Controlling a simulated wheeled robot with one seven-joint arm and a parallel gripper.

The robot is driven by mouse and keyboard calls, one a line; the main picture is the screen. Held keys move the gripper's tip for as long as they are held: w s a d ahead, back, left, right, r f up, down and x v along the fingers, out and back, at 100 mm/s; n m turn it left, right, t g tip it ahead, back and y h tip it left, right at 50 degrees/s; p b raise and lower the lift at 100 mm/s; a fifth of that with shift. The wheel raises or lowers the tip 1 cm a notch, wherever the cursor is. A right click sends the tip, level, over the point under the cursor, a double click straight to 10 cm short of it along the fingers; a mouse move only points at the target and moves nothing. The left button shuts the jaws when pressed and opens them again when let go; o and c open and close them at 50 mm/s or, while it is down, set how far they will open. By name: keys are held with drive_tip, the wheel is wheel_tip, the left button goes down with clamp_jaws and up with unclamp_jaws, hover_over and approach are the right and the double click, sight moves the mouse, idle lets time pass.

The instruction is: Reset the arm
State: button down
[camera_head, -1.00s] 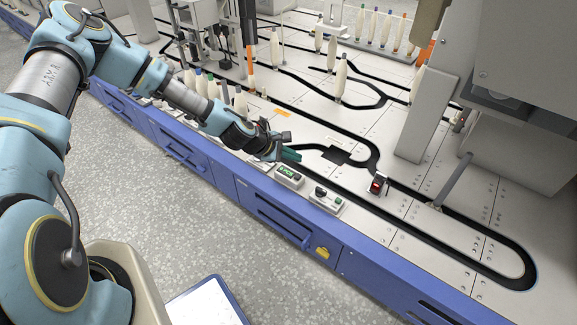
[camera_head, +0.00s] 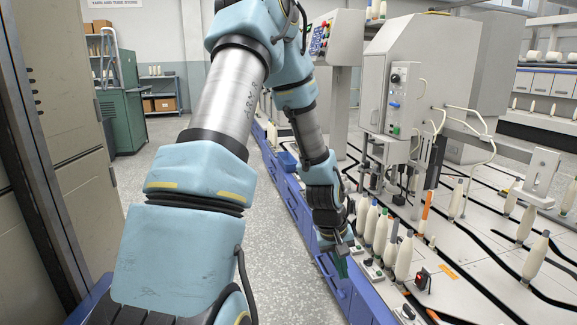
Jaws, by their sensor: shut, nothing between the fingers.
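My arm (camera_head: 232,105) reaches up and then down across the middle of the view, in light blue and grey. My gripper (camera_head: 341,263) hangs at its end, pointing down beside the front edge of the machine table (camera_head: 460,292). The fingers are small and dark green here. They are shut with nothing between them. The wrist hides part of the blue drawer front behind it.
White bobbins (camera_head: 381,235) stand in a cluster right of my gripper. A red switch (camera_head: 422,279) sits on the table. A blue cabinet front (camera_head: 305,222) runs below the table edge. The grey floor (camera_head: 225,250) left of it is clear. A green cabinet (camera_head: 122,120) stands behind.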

drive_tip(key=s+a+r+m+t+y, duration=0.1)
drive_tip(key=s+a+r, duration=0.2)
drive_tip(key=a+r, duration=0.55)
drive_tip(key=s+a+r+y, duration=0.2)
drive_tip(key=s+a+r, duration=0.3)
drive_tip(key=a, duration=0.7)
wheel_tip(320, 180, up, 23)
drive_tip(key=w+p, duration=0.1)
drive_tip(key=p, duration=2)
drive_tip(key=shift+w+d+p, duration=0.2)
drive_tip(key=shift+p, duration=0.2)
drive_tip(key=shift+f, duration=0.15)
